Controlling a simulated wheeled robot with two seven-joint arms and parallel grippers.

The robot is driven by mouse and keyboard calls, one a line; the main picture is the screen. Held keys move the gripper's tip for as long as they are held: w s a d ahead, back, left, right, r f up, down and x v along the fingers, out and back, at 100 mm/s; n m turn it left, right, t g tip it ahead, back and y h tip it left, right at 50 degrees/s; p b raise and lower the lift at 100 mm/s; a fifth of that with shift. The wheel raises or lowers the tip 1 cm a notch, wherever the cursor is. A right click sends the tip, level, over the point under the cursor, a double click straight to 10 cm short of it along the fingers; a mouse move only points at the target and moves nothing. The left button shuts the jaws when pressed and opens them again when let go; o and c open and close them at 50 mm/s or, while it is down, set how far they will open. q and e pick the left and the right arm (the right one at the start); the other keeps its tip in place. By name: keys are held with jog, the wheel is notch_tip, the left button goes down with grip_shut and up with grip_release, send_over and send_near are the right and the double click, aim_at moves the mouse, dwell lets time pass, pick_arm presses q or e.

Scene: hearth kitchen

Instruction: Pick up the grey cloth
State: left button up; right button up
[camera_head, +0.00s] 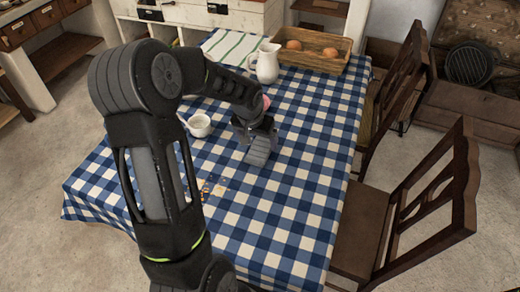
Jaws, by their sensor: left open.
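My left gripper (258,148) reaches over the middle of the table, pointing down, with its jaws open. I see nothing held in it. My right gripper is not in view.
The table has a blue-and-white checked tablecloth (290,215). A white jug (267,64) and a wooden tray (335,65) with brown round items stand at the back. A white cup (199,126) is left of the gripper. Wooden chairs (440,190) stand at the right.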

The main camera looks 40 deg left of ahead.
aim_at(260, 148)
pick_arm(q)
jog(key=x, duration=0.4)
jog(key=shift+w+f+p, duration=0.2)
jog(key=shift+f+p, duration=0.15)
jog(key=shift+p, duration=0.05)
jog(key=shift+c, duration=0.4)
jog(key=c, duration=1.4)
